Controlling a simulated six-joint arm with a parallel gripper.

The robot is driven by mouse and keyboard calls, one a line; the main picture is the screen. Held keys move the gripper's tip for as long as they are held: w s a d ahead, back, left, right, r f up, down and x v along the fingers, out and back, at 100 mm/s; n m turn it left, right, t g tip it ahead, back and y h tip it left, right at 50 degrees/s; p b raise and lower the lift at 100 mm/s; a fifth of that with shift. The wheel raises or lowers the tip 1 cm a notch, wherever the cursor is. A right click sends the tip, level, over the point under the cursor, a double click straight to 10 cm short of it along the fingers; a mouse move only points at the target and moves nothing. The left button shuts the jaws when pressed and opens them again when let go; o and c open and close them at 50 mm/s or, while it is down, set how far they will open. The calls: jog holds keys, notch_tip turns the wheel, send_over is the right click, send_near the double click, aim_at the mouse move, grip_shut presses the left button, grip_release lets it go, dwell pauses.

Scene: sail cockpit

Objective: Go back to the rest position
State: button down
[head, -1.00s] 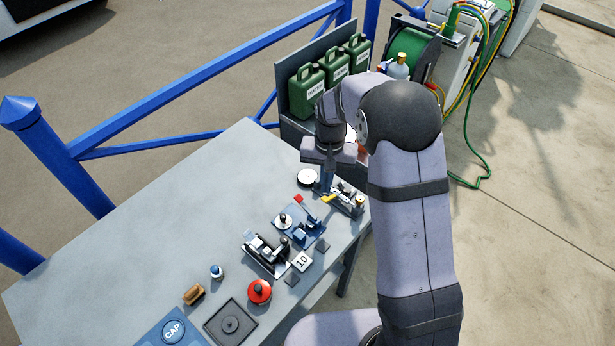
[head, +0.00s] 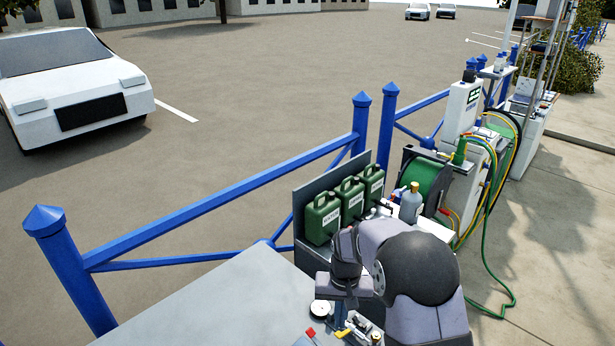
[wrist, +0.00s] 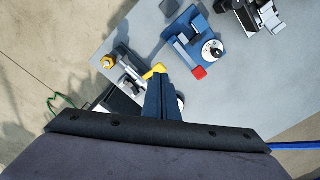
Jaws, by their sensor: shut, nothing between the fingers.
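My gripper (wrist: 163,82) is shut and empty in the wrist view, its blue fingers together and pointing down at the bench. The fingertips overlap the edge of a yellow lever (wrist: 153,71) on a small metal fitting (wrist: 130,75); I cannot tell whether they touch. In the head view my wrist is above the right end of the grey bench (head: 215,305), and the fingers are mostly hidden. The yellow lever (head: 342,333) shows just below it there.
A blue fitting with a red knob (wrist: 198,72) and a black-and-silver fitting (wrist: 250,12) stand close by. Behind the arm are green canisters (head: 350,200), a bottle (head: 411,203) and a hose reel (head: 428,182). A blue railing (head: 220,215) runs along the bench's far side.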

jog(key=s+d+f+n+g, duration=0.2)
jog(key=s+f+g, duration=0.1)
jog(key=s, duration=1.2)
jog(key=s+d+r, duration=0.3)
jog(key=s+r, duration=0.2)
jog(key=s, duration=0.5)
jog(key=shift+w+d+r+m+t, duration=0.2)
jog(key=shift+w+r+t, duration=0.2)
jog(key=shift+r, duration=0.25)
jog(key=shift+w+d+r+m+t, duration=0.15)
jog(key=shift+w+r+t, duration=0.2)
jog(key=shift+r+t, duration=0.3)
jog(key=shift+w+d+r+m+t, duration=0.1)
jog(key=shift+w+d+r+t, duration=0.2)
jog(key=shift+r, duration=0.4)
